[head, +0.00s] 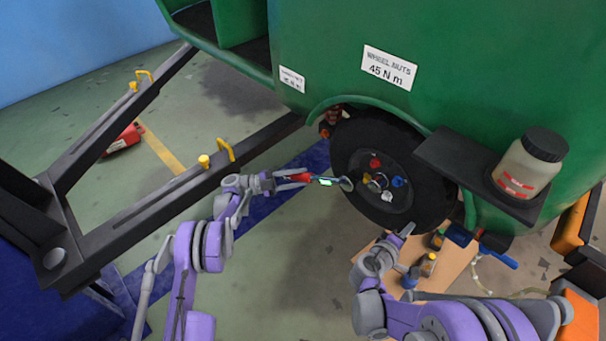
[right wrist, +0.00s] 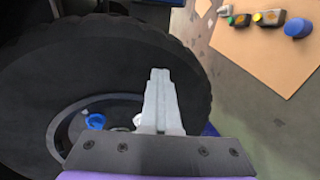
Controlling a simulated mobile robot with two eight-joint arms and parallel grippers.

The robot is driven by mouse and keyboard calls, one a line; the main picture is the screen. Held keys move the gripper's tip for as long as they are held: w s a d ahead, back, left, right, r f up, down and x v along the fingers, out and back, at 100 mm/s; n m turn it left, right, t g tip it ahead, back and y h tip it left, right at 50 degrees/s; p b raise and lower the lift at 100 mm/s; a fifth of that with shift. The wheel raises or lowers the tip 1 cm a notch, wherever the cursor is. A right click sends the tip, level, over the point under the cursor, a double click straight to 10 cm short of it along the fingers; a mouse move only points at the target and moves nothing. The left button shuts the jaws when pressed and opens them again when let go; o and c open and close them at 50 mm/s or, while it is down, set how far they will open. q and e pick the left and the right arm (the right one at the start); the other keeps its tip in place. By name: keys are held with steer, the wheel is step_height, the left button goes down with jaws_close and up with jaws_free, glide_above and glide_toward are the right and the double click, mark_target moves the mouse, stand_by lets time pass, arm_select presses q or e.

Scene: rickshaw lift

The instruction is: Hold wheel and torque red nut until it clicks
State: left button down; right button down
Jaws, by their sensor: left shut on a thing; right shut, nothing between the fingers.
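The black wheel (head: 345,150) is mounted under the green body. Its grey hub carries a red nut (head: 375,162) at the top, a yellow nut (head: 366,177), a blue nut (head: 398,182) and a pale nut (head: 386,196). My left gripper (head: 278,181) is shut on the red handle of a torque wrench (head: 325,182) with a lit green display. The wrench's round head overlaps the tyre's left side, below and left of the red nut; contact is unclear. My right gripper (head: 406,230) is shut and empty by the tyre's lower edge. The right wrist view shows its closed fingers (right wrist: 160,100) over the tyre (right wrist: 120,60).
A sign (head: 389,68) reads "WHEEL NUTS 45 N m". A jar (head: 530,165) stands on a black shelf (head: 450,165) right of the wheel. A brown board (head: 455,268) with small items lies on the floor below. Dark shafts (head: 190,195) with yellow handles extend left.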

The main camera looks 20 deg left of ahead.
arm_select(q)
steer(key=shift+s+a, duration=0.4)
steer(key=shift+s, duration=0.4)
steer(key=shift+s+a, duration=0.4)
steer(key=shift+s, duration=0.4)
arm_select(e)
steer(key=shift+w+d, duration=0.2)
steer(key=shift+d, duration=0.05)
steer(key=shift+s, duration=0.1)
arm_select(q)
steer(key=shift+w+d+f+b, duration=0.1)
steer(key=shift+w+f+b, duration=0.05)
steer(key=shift+f+b, duration=0.3)
arm_select(e)
steer(key=s+a, duration=0.3)
steer(key=s, duration=0.4)
steer(key=shift+a, duration=0.35)
steer(key=shift+f, duration=0.1)
